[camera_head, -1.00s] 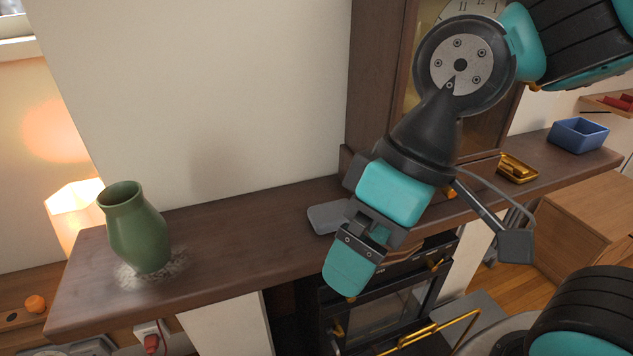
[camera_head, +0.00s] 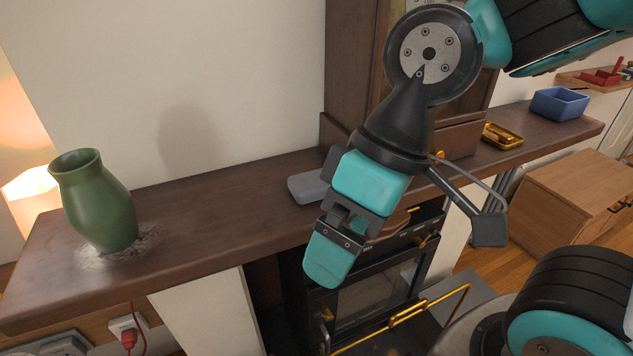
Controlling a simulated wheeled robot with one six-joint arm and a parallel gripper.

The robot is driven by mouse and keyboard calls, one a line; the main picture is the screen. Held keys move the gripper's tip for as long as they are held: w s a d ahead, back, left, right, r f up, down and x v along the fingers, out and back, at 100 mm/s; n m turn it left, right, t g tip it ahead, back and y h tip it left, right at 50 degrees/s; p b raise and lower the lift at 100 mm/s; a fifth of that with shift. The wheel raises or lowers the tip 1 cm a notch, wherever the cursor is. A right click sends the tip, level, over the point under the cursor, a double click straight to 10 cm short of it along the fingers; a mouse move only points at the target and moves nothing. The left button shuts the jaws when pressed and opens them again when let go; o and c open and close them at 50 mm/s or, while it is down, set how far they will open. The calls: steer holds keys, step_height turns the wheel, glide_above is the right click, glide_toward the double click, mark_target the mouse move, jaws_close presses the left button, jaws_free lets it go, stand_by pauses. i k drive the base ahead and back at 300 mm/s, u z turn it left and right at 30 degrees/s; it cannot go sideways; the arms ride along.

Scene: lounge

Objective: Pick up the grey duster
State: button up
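A flat grey block with rounded corners, which looks like the grey duster (camera_head: 306,187), lies on the dark wooden shelf (camera_head: 215,205). Its right part is hidden behind my gripper. My gripper (camera_head: 328,262) has teal fingers that point downward, in front of the shelf's front edge in the picture. It is seen from the side with one finger overlapping the other, so I cannot tell whether it is open or shut. I see nothing held in it. The gap in depth between gripper and duster is unclear.
A green vase (camera_head: 95,205) stands on a pale dusty patch at the shelf's left. A gold tray (camera_head: 502,137) and a blue box (camera_head: 559,104) are at its right. A dark cabinet (camera_head: 345,80) rises behind. A stove with a gold rail (camera_head: 410,312) sits below.

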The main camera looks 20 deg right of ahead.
mark_target(307, 187)
steer(key=k, duration=0.5)
steer(key=u, duration=1.95)
steer(key=i, duration=0.8)
steer(key=z, duration=2.55)
